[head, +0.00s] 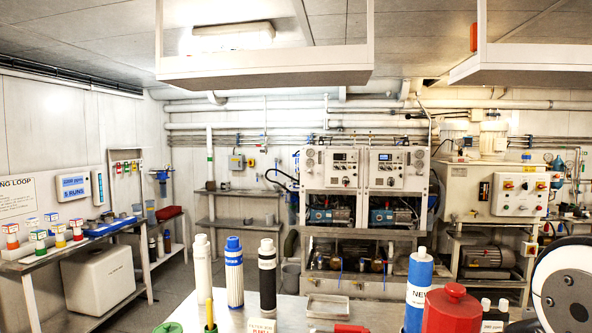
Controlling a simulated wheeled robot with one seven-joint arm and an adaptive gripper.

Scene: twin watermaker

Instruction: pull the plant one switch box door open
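A cream switch box (519,196) with knobs and a red-and-yellow switch is mounted at the right, above a motor; its front looks shut. Two white control panels, the left (331,168) and the right (387,168), stand side by side on the central rack, each with a small screen. A small grey and yellow box (236,162) hangs on the back wall left of them. I cannot read any label telling which is plant one's switch box. My gripper is not in view; only a white and black part of my arm shows at the lower right edge.
A steel table in the foreground (283,309) bears filter cartridges (267,277), a blue cylinder (418,287), a red canister (452,308) and a tray (328,306). Some floor shows at the left, between bench and table.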

